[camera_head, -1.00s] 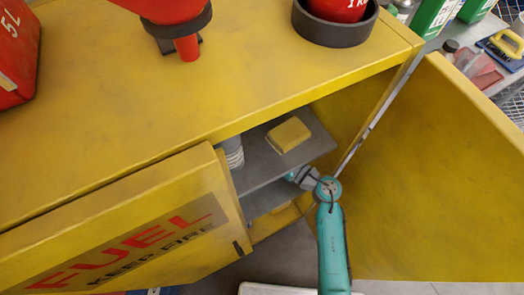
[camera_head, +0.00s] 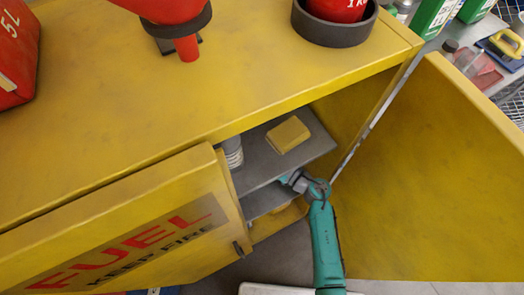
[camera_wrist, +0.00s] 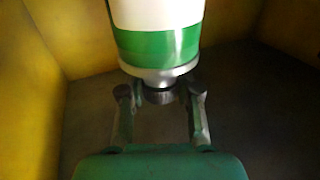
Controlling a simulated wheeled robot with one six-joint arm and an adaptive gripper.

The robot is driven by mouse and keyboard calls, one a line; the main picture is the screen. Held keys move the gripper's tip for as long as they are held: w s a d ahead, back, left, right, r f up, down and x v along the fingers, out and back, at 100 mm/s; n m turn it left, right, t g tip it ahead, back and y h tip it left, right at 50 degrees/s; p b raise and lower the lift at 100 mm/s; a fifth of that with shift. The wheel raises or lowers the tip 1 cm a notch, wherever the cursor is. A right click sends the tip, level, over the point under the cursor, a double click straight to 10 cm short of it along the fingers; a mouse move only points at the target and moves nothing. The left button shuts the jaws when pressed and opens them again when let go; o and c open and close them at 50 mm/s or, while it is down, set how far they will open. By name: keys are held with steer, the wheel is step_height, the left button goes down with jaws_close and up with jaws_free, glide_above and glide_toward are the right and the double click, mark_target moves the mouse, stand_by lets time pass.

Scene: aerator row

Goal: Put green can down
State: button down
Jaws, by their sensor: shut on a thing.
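The green can, white with a green band, fills the top middle of the wrist view (camera_wrist: 158,45). Its pale metal end points toward my gripper (camera_wrist: 160,95), whose two fingers are shut on the narrow dark part at that end. In the head view the can and my fingertips are hidden inside the yellow cabinet (camera_head: 200,85). My teal arm reaches in through the open front, below the grey upper shelf (camera_head: 255,165). I cannot tell whether the can touches the surface under it.
A yellow block (camera_head: 288,135) and stacked pale cups (camera_head: 232,152) are on the upper shelf. A red funnel (camera_head: 170,10) and a dark round tray (camera_head: 335,30) sit on top.

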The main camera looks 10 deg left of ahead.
steer(key=shift+f, duration=0.1)
steer(key=c, duration=0.8)
jaws_free()
steer(key=v, duration=0.7)
steer(key=shift+s+d, duration=0.15)
steer(key=shift+d, duration=0.05)
steer(key=shift+s, duration=0.1)
